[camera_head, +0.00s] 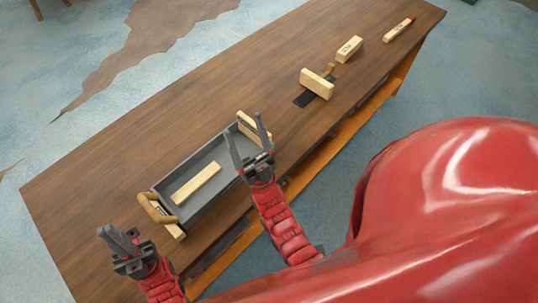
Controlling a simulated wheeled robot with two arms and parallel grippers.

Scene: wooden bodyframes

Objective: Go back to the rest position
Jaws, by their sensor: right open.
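My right gripper (247,133) is open, with its two dark fingers spread apart. It is over the right end of the grey tray (205,157), in front of a wooden block there, and nothing shows held in it. My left gripper (117,237) is at the front left, near the table's front edge and apart from the tray. Its fingers look close together, but the view does not settle whether they are shut. I see nothing held in it.
The grey tray on the brown table (130,140) holds a pale wooden bar (196,184). A wooden handle (157,209) is at its left end. Wooden blocks (317,83) (349,48) and a red-tipped bar (398,31) lie further right. The table's back left is clear.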

